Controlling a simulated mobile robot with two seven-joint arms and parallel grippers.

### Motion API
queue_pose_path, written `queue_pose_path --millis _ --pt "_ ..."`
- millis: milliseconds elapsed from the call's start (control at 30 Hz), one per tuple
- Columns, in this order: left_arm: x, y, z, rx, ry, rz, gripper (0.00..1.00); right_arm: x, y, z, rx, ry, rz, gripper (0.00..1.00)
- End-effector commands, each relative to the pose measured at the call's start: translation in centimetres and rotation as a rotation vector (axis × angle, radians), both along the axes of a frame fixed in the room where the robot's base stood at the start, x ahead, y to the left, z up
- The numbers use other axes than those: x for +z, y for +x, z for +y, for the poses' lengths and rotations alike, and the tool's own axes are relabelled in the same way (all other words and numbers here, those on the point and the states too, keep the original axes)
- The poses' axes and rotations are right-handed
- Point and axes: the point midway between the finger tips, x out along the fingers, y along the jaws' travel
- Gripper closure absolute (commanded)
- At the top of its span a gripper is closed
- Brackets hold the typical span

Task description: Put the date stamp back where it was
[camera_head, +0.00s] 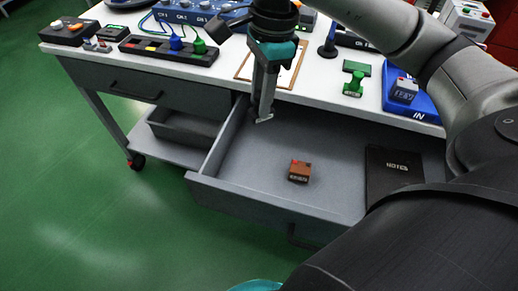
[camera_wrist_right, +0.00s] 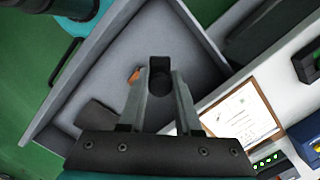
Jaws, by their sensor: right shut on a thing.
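My right gripper (camera_head: 264,118) points down over the open drawer (camera_head: 240,205), near its back left. In the right wrist view its fingers (camera_wrist_right: 160,85) are closed on a dark thing (camera_wrist_right: 158,64) with a rounded part, mostly hidden; I cannot tell for sure that it is the date stamp. In the head view the fingers cover it. In the drawer lie a small brown block (camera_head: 299,171) with a red mark and a black notebook (camera_head: 392,176) labelled NOTES. A green stamp-like thing (camera_head: 355,78) stands on the table. My left gripper is not in view.
The white tabletop (camera_head: 318,88) bears a clipboard (camera_head: 243,72), a blue IN tray (camera_head: 427,105) and a black strip with coloured parts (camera_head: 168,50). The drawer floor around the brown block is bare. A grey bin (camera_head: 185,127) sits on the lower shelf.

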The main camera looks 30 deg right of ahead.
Motion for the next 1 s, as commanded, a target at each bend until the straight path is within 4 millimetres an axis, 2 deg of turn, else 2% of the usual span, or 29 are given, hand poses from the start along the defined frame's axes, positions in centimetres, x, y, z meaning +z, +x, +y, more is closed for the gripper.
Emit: queue_pose_path --millis 267,800,1000 --pt "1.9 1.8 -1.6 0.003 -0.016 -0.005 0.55 -4.6 -0.1 0.0 -0.001 0.0 0.004 1.0" --pt "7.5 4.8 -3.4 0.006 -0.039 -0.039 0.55 -13.7 -0.1 0.0 0.0 0.001 0.004 1.0" --pt "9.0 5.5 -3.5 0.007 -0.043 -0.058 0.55 -15.5 0.0 0.0 0.001 0.0 0.002 1.0"
